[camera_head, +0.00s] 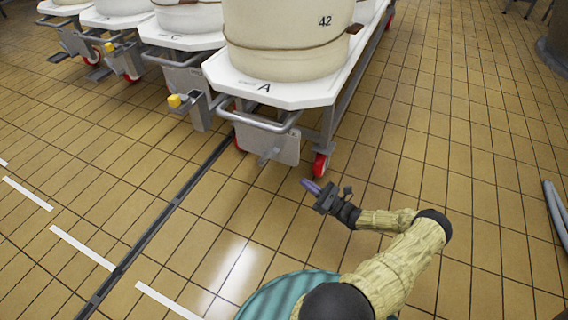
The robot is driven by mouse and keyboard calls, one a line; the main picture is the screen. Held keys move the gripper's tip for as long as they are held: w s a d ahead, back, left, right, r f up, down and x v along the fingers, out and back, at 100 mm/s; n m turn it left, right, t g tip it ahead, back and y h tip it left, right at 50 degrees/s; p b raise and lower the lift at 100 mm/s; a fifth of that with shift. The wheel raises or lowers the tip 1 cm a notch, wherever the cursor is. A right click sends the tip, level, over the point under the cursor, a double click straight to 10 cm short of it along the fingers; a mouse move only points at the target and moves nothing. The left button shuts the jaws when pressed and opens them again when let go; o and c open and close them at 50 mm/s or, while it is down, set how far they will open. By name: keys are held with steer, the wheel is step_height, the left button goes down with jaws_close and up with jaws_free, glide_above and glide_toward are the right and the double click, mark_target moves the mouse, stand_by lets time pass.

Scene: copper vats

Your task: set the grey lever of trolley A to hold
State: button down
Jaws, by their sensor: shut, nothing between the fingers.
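Trolley A (307,93) is a white-topped trolley marked "A", with a grey handle bar at its near end. Below the bar hangs a grey plate (286,148). A small grey lever (268,157) seems to stick out low on the plate's left side; its setting and any markings are too small to read. My gripper (308,185) is in front of the trolley, to the right of and nearer than the lever, and apart from it. Its purple fingers are shut with nothing between them and point up and left.
A large cream vat (285,35) marked "42" stands on trolley A. Trolley C (177,38) stands to its left, with a yellow-ended lever (175,101). A red-wheeled caster (320,165) is near my gripper. A floor drain (165,215) runs diagonally.

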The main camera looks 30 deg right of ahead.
steer(key=shift+s+d+f+m+t+h, duration=0.15)
steer(key=shift+d+f+m+t+h, duration=0.1)
steer(key=shift+d+m+t+h, duration=0.25)
steer(key=shift+s+d+f+m+t+h, duration=0.1)
steer(key=shift+d+f+m+t+h, duration=0.25)
steer(key=shift+d, duration=0.25)
steer(key=shift+r, duration=0.1)
steer(key=b, duration=0.7)
glide_toward(269, 156)
steer(key=w+r, duration=0.3)
steer(key=r, duration=0.1)
steer(key=shift+w+r, duration=0.4)
steer(key=shift+w, duration=0.15)
steer(key=shift+r+p, duration=0.2)
steer(key=shift+p, duration=0.25)
